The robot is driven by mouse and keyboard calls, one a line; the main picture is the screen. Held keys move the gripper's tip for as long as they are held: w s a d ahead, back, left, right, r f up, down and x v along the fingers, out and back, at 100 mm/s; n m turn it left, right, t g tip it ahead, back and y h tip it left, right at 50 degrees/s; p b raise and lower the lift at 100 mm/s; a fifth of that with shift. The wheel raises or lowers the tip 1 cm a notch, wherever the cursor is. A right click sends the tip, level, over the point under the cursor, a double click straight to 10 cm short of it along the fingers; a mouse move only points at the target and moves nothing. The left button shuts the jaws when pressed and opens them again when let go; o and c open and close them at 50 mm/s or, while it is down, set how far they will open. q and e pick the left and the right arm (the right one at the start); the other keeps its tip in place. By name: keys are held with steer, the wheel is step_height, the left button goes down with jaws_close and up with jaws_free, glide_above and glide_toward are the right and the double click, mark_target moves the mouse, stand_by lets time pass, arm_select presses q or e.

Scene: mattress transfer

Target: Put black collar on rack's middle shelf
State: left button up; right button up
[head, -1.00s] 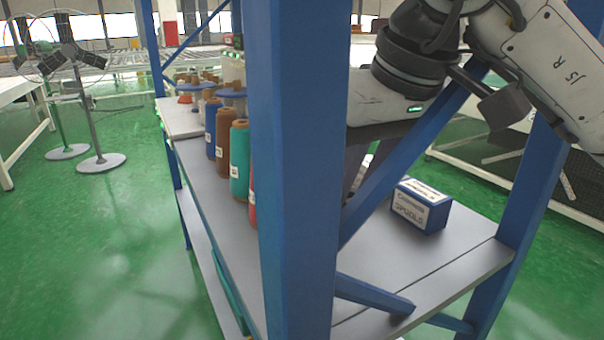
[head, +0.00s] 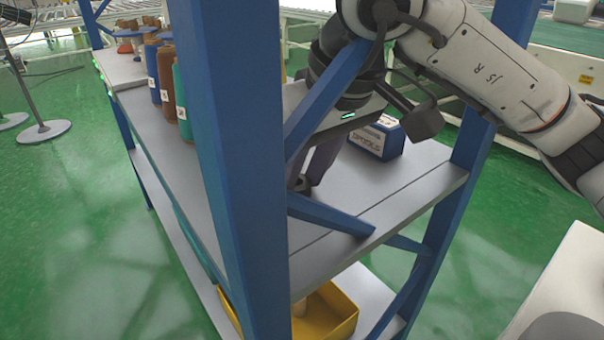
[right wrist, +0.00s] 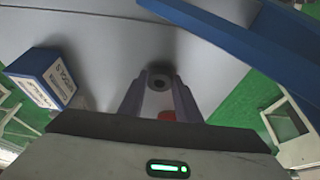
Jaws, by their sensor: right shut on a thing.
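The black collar (right wrist: 160,82), a small dark ring with a grey centre, shows between my right fingertips in the right wrist view. In the head view it is a dark piece (head: 302,185) partly hidden by the blue brace. My right gripper (head: 312,178) points down, shut on the collar, low over the grey middle shelf (head: 405,190) of the blue rack; its fingers also show in the right wrist view (right wrist: 160,92). I cannot tell whether the collar touches the shelf. My left gripper is not in view.
A blue and white spools box (head: 376,138) stands on the shelf just beyond the gripper. Coloured spools (head: 168,85) stand at the left. A blue post (head: 235,170) and a diagonal brace (head: 325,105) are close to my arm. A yellow bin (head: 330,315) sits below. The shelf's front right is clear.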

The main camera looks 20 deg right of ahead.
steer(key=o, duration=1.1)
steer(key=shift+f, duration=0.1)
steer(key=shift+c, duration=0.2)
steer(key=shift+r, duration=0.4)
steer(key=p+v, duration=0.2)
steer(key=v, duration=0.9)
steer(key=shift+r, duration=0.25)
steer(key=shift+s, duration=0.15)
